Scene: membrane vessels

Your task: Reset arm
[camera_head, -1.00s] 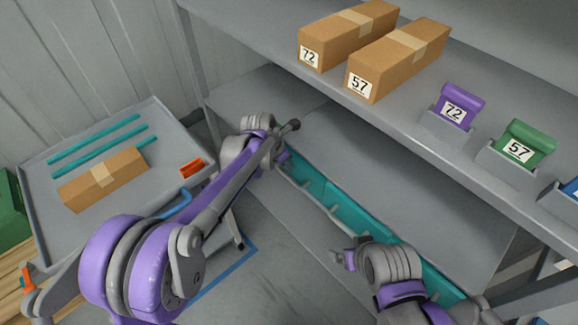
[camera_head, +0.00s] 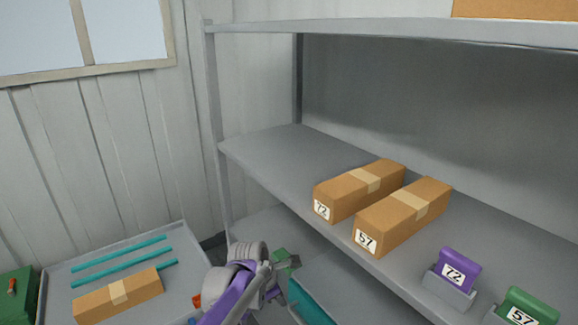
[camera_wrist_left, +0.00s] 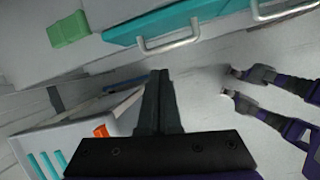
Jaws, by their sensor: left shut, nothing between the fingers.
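My left gripper (camera_wrist_left: 158,85) points down the middle of the left wrist view. Its two dark fingers are together with nothing between them. In the head view, my left arm shows as a purple and grey link at the bottom centre, in front of the shelf; its fingertips are hard to make out there.
Brown boxes marked 72 (camera_head: 347,196) and 57 (camera_head: 405,217) stand on the middle shelf beside purple (camera_head: 457,269) and green (camera_head: 527,307) label holders. A tray at left holds a brown box (camera_head: 118,294) and teal strips. A teal bin (camera_wrist_left: 170,28) with a handle lies near a green block (camera_wrist_left: 69,29).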

